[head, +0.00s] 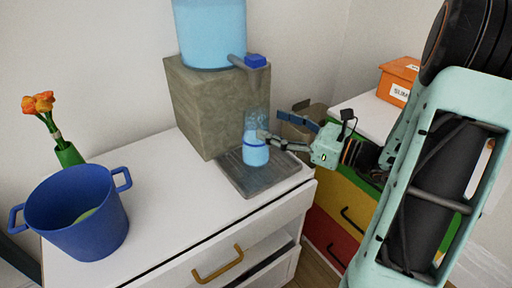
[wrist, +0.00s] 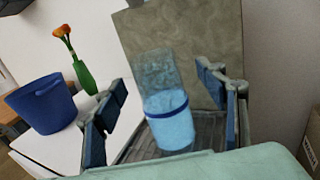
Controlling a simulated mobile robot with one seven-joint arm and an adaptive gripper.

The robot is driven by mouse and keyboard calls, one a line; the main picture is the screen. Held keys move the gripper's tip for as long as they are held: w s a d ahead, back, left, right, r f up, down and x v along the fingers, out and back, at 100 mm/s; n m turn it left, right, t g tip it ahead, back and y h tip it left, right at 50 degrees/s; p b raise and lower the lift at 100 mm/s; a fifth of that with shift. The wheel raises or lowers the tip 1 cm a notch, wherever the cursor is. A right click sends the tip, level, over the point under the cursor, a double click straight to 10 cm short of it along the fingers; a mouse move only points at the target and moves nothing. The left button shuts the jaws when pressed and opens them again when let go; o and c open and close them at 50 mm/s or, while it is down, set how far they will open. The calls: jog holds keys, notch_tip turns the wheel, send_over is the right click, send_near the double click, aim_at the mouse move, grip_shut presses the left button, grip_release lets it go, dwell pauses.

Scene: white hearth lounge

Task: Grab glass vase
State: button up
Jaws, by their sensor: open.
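The glass vase appears to be the clear cylinder (head: 256,150) with a blue band and light blue lower part. It stands upright on the grey drip tray (head: 236,180), below the tap of a water dispenser. In the wrist view the glass vase (wrist: 168,118) shows between my fingers. My gripper (head: 272,126) is open and comes from the right at the vase's side; one finger overlaps the vase's right edge in the head view. In the wrist view my gripper (wrist: 162,102) has a finger on each side, with visible gaps. I cannot tell whether a finger touches it.
The dispenser's stone block (head: 205,105) stands behind the vase, with its blue-handled tap (head: 252,61) above. A blue pot (head: 80,215) and a green vase with orange flowers (head: 68,155) stand left on the white cabinet. A cardboard box (head: 300,122) lies behind my gripper.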

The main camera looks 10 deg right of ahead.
jog(key=x, duration=0.2)
jog(key=b+x, duration=0.1)
jog(key=x, duration=0.2)
jog(key=shift+a+r, duration=0.1)
jog(key=shift+a, duration=0.4)
jog(key=shift+c, duration=0.4)
jog(key=shift+r, duration=0.1)
grip_shut()
